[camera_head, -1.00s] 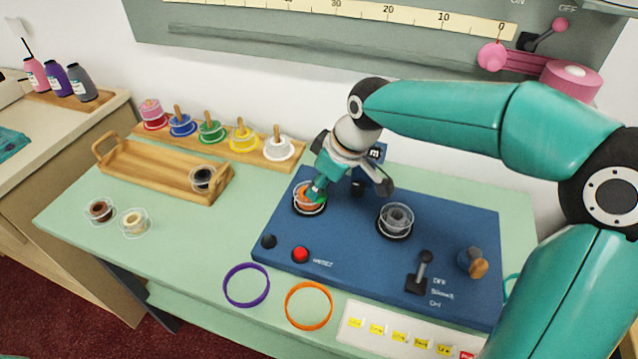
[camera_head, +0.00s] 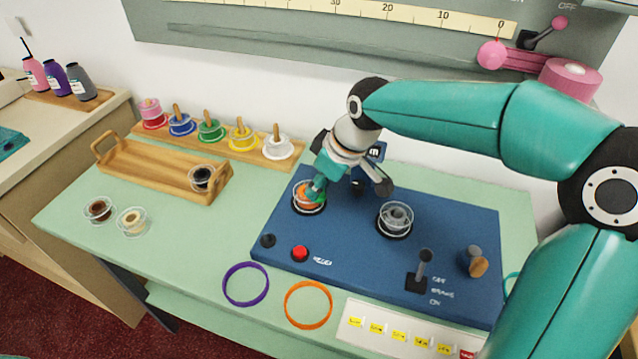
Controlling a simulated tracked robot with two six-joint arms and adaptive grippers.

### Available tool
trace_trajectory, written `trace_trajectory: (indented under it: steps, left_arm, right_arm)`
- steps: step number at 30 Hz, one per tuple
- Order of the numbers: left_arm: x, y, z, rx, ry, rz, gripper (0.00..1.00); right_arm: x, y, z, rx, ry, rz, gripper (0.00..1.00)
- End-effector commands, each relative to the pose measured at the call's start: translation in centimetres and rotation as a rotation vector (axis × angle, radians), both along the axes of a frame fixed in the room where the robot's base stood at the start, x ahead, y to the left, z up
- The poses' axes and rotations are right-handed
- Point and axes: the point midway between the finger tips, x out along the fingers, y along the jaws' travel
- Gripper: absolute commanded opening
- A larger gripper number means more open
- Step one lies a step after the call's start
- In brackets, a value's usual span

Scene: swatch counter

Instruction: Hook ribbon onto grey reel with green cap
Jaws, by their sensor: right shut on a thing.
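My right gripper (camera_head: 317,186) reaches down over the orange reel (camera_head: 302,200) at the left of the blue machine panel. It is shut at the ribbon on that reel, but the fingers hide the exact hold. A green part shows at the fingertips; I cannot tell whether it is a cap or part of the gripper. The grey reel (camera_head: 397,217) sits apart to the right on the same panel, with no green cap visible on it. No ribbon is seen spanning the two reels. My left gripper is not in view.
The blue panel (camera_head: 345,240) carries a red button (camera_head: 299,253), a black lever (camera_head: 424,268) and a wooden knob (camera_head: 478,265). Purple (camera_head: 245,304) and orange (camera_head: 309,323) rings lie in front. A wooden tray (camera_head: 160,171) and several coloured spools stand at the left.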

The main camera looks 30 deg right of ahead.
Motion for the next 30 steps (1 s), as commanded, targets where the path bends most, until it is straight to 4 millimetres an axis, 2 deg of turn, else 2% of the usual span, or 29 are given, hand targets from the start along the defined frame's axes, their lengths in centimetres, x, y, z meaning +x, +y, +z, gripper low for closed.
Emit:
trace_trajectory:
  steps: [5, 21, 30]
  left_arm:
    - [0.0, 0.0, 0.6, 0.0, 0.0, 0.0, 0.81]
    - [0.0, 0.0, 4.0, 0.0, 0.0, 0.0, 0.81]
    - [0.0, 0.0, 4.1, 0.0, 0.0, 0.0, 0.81]
  right_arm:
    - [-0.1, 0.0, 0.5, 0.0, 0.006, 0.002, 0.08]
    - [0.0, 0.1, 4.8, 0.0, 0.003, 0.002, 0.08]
    - [0.0, 0.0, 4.9, 0.0, 0.002, 0.002, 0.08]
